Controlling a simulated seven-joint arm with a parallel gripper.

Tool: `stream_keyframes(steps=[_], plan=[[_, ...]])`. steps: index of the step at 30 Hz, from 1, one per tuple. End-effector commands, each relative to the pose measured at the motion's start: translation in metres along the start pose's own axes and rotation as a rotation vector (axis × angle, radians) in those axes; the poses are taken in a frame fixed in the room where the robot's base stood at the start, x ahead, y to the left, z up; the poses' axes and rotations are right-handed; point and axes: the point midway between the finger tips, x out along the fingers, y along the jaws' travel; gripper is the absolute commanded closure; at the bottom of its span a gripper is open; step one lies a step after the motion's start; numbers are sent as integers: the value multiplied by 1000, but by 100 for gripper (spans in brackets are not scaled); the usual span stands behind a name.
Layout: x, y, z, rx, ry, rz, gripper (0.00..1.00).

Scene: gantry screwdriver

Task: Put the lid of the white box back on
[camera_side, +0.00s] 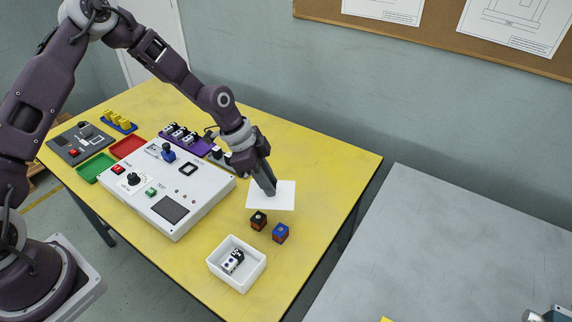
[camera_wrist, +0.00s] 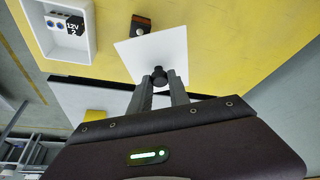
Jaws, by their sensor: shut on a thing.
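The lid (camera_side: 284,198) is a flat white square plate with a small black knob (camera_wrist: 159,74). My gripper (camera_side: 269,191) is shut on this knob, with one finger on each side of it in the wrist view (camera_wrist: 160,82). The lid hangs out level beyond the fingertips and seems raised above the table, though its height is hard to tell. The white box (camera_side: 216,268) stands open near the table's front edge, below the lid in the side view. It holds a small white and black block marked 12V (camera_wrist: 68,24). The box is at the upper left in the wrist view (camera_wrist: 88,50).
A black and brown block (camera_side: 258,220) and a blue-topped block (camera_side: 280,233) stand between lid and box. A white control panel (camera_side: 200,200) lies left, with green (camera_side: 95,167) and red (camera_side: 127,146) trays beyond. A grey table (camera_side: 430,250) is at right.

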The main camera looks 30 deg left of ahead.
Motion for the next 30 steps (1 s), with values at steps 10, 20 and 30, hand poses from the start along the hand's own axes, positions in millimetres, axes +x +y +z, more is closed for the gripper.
stream_keyframes(steps=[10, 20, 30], plan=[[-53, 133, 44, 428, 1, 177, 100], [-42, 149, 57, 485, -1, 203, 100], [-5, 148, 72, 482, -1, 202, 100]])
